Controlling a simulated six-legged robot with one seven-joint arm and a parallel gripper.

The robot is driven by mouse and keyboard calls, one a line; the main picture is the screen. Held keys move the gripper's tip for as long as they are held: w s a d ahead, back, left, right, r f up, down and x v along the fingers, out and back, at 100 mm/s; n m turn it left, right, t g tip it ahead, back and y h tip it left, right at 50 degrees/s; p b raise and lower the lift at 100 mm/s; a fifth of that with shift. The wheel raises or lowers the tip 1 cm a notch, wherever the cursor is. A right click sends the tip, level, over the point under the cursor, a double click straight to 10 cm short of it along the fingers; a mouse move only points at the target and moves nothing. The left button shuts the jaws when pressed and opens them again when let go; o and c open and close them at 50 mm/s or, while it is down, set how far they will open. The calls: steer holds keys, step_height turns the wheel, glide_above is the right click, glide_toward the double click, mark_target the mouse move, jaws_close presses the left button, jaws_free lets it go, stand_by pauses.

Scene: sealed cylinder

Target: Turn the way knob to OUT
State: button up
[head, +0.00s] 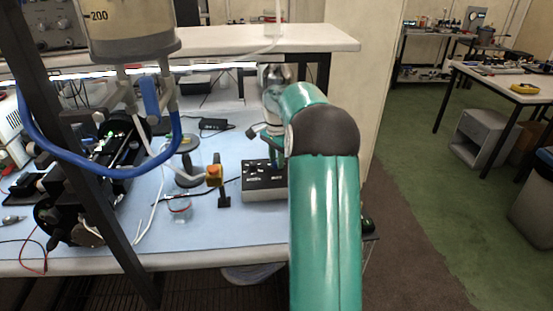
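A large cylinder (130,35) marked "200" hangs at the upper left. A blue hose (100,172) loops below it. A blue lever-like part (150,98) sits just under the cylinder. I cannot tell which part is the way knob, and no OUT label can be read. A small orange block (214,174) stands on a dark stand on the blue bench top. My green arm rises at the centre and reaches over the bench. My gripper (262,132) is small and mostly hidden behind the arm, near a dark box; its fingers cannot be made out.
The dark box (264,182) with pale labels lies by my arm. A glass beaker (180,208) and a round stand (187,172) are left of it. Black apparatus (75,210) and a dark upright post crowd the left. The green floor at right has open room.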

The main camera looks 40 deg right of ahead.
steer(key=shift+n, duration=0.4)
steer(key=n, duration=0.3)
steer(key=shift+f, duration=0.1)
steer(key=n, duration=1)
steer(key=shift+s+f, duration=0.1)
stand_by(0.5)
steer(key=o, duration=1)
steer(key=shift+r, duration=0.25)
